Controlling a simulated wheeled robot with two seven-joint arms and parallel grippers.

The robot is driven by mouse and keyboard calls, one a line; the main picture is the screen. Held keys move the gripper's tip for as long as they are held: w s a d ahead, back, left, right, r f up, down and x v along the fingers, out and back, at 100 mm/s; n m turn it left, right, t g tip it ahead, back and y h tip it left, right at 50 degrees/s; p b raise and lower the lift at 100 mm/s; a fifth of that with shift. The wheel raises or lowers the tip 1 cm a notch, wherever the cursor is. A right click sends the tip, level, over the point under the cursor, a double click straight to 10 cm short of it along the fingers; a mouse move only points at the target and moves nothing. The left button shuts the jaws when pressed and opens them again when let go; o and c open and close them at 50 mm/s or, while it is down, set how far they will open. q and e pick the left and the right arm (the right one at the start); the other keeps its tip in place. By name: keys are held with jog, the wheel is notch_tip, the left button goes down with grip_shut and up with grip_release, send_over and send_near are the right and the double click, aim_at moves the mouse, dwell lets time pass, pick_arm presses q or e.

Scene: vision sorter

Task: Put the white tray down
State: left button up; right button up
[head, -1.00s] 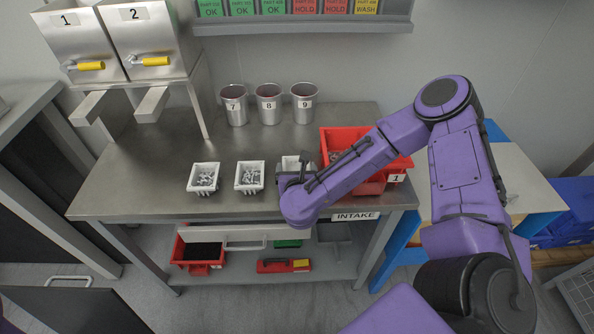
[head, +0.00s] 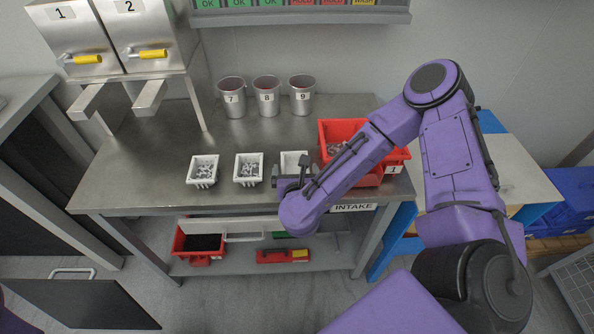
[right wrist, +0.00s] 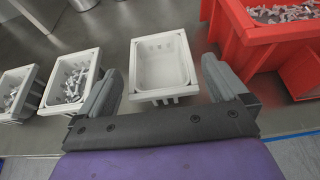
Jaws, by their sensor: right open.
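An empty white tray (head: 294,158) stands on the steel table, last in a row of three white trays and beside the red bin. In the right wrist view the same tray (right wrist: 161,64) sits upright on the table between the spread fingers. My right gripper (right wrist: 160,72) is open, with a finger to either side of the tray and a gap visible at each side. In the head view the right gripper (head: 291,177) is at the tray's front side and hides part of it. My left gripper is not in view.
Two white trays with metal parts (head: 203,170) (head: 248,169) stand to the left. A red bin (head: 340,132) of parts stands close on the right. Metal cups 7, 8 and 9 (head: 266,98) stand behind. The table's left part is clear.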

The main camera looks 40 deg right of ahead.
jog(key=v, duration=0.8)
jog(key=s+a+f+n+g+y, duration=0.2)
jog(key=s+f+n+y, duration=0.3)
jog(key=f+n, duration=0.85)
jog(key=s+d+f+n+g, duration=0.3)
jog(key=s+n, duration=0.4)
jog(key=n, duration=0.4)
jog(key=s+d+f+n+g+h, duration=0.1)
jog(key=s+d+f+n+g, duration=0.2)
jog(key=s+n, duration=0.5)
jog(key=f+n, duration=0.1)
jog(key=n, duration=0.2)
jog(key=shift+s+d, duration=0.25)
jog(key=shift+d, duration=0.05)
